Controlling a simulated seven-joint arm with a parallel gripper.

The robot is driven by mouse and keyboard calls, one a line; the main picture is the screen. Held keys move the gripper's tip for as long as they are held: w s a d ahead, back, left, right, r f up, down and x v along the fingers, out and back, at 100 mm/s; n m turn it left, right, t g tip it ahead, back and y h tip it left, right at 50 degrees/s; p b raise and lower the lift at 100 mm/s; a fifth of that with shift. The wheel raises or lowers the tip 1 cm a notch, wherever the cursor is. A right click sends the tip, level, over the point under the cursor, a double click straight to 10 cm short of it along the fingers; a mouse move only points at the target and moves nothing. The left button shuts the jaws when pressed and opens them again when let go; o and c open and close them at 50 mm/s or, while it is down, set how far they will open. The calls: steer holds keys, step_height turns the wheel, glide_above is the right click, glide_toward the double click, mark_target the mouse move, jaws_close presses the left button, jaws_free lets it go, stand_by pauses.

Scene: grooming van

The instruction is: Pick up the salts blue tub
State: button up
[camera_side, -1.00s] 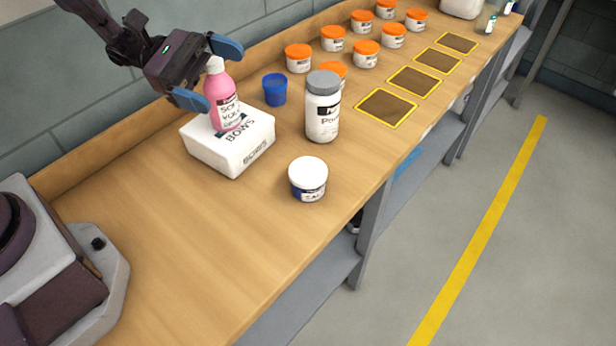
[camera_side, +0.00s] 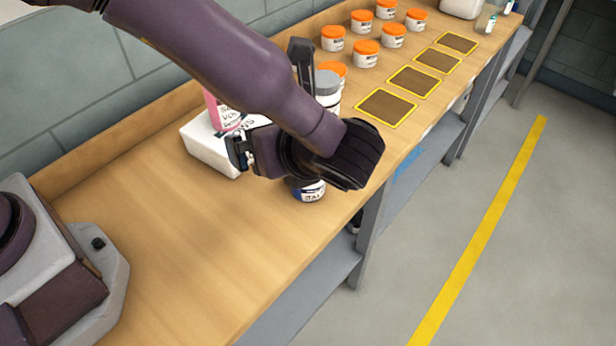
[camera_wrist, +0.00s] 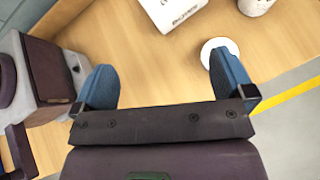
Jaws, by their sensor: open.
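The blue tub with a white lid and a partly readable label (camera_side: 311,192) stands on the bench near its front edge. My arm hides most of it in the side view. In the wrist view its round white lid (camera_wrist: 213,47) shows just beside the right finger, partly covered by it. My gripper (camera_wrist: 162,64) is open and empty, with bare wood between its blue fingers. The tub is off to the right of the gap, not between the fingers.
A white box (camera_side: 205,147) with a pink bottle (camera_side: 213,108) on it stands behind and left of the tub; the box is also in the wrist view (camera_wrist: 172,10). A grey-capped white bottle (camera_side: 328,84) stands behind. Several orange-lidded jars (camera_side: 366,54) are farther back. The left bench is clear.

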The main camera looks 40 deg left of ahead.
steer(key=w+d+r+m+t, duration=0.1)
steer(key=d+r+m+t, duration=0.25)
steer(key=d+t, duration=0.2)
steer(key=m, duration=0.1)
glide_above(312, 193)
steer(key=s+d, duration=0.6)
steer(key=d, duration=0.1)
steer(key=shift+t, duration=0.25)
steer(key=f, duration=1.6)
steer(key=shift+a, duration=0.2)
steer(key=x, duration=0.7)
steer(key=shift+f, duration=0.25)
steer(key=shift+x, duration=2.85)
steer(key=shift+w+d+r, duration=0.1)
steer(key=c, duration=1)
